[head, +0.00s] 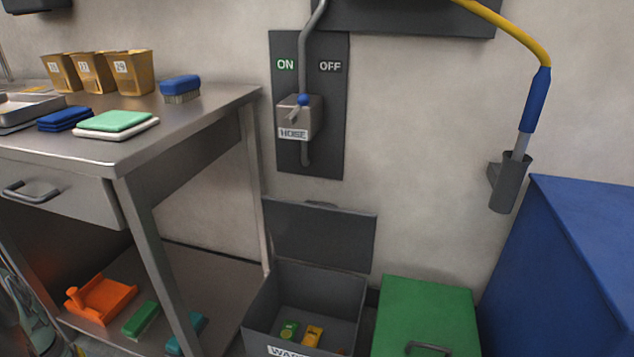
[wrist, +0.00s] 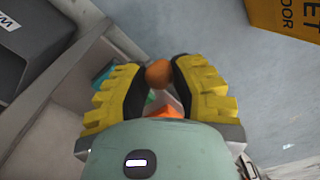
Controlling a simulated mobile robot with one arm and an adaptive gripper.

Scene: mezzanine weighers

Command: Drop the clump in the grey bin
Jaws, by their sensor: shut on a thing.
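My gripper (wrist: 160,70) has yellow ribbed fingers with dark pads and is shut on a small round brown clump (wrist: 158,74). The clump shows between the fingertips in the wrist view. The grey bin (head: 255,322) stands on the floor at the bottom centre of the head view, its lid (head: 318,235) raised against the wall. Inside it lie a green item (head: 289,330) and a yellow item (head: 313,335). A dark box with a white label, probably this bin (wrist: 30,50), shows at the upper left of the wrist view, apart from my gripper.
A closed green-lidded bin (head: 425,310) stands right of the grey bin, and a large blue container (head: 575,260) beyond it. A steel table (head: 190,125) is on the left, with an orange dustpan (head: 100,298) on its lower shelf. A yellow sign (wrist: 285,18) stands on the floor.

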